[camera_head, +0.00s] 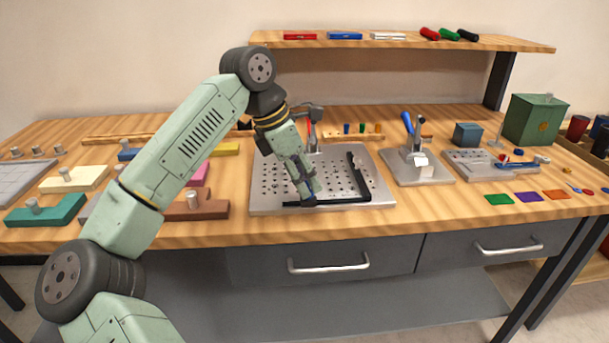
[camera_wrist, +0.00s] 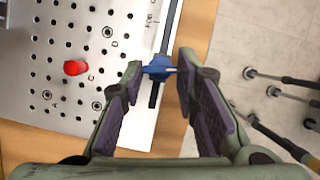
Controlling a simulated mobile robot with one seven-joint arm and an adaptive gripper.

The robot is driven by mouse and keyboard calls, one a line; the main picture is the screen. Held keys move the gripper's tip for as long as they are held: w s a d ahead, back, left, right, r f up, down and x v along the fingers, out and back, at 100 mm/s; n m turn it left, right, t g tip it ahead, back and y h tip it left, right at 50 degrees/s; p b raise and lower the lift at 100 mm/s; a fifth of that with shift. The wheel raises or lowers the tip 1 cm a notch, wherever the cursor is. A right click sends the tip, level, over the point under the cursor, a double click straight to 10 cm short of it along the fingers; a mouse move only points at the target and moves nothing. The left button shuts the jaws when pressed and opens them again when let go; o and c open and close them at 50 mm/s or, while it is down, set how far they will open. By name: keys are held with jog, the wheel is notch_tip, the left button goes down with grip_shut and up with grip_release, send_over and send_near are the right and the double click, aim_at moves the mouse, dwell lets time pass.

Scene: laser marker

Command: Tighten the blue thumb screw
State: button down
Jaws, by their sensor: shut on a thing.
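The blue thumb screw (camera_wrist: 158,70) is between the fingertips of my gripper (camera_wrist: 160,66) in the wrist view, on a rail at the edge of the perforated metal plate (camera_wrist: 100,20). My gripper is shut on it. In the head view my gripper (camera_head: 307,194) is low over the front of the plate (camera_head: 268,203), at the black L-shaped fence (camera_head: 358,175). There the screw is mostly hidden by my gripper.
A red tip (camera_wrist: 76,68) stands over the plate, left of my gripper in the wrist view. A clamp with a red handle (camera_head: 310,130) is at the plate's back. A brown block (camera_head: 197,209) lies left of the plate; a second metal plate (camera_head: 430,175) is right.

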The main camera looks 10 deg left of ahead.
jog(key=m+g+p, duration=0.1)
jog(key=m, duration=0.1)
jog(key=m+p, duration=0.1)
jog(key=m, duration=0.1)
jog(key=shift+w+r+m+g+h, duration=0.2)
jog(key=shift+m+g+h, duration=0.1)
jog(key=shift+g, duration=0.1)
jog(key=shift+w+f+m+g+p, duration=0.15)
jog(key=shift+m+g+p, duration=0.55)
jog(key=shift+m, duration=1.2)
jog(key=c, duration=1.2)
grip_release()
jog(key=shift+c, duration=0.2)
jog(key=v, duration=1.2)
jog(key=shift+w, duration=0.1)
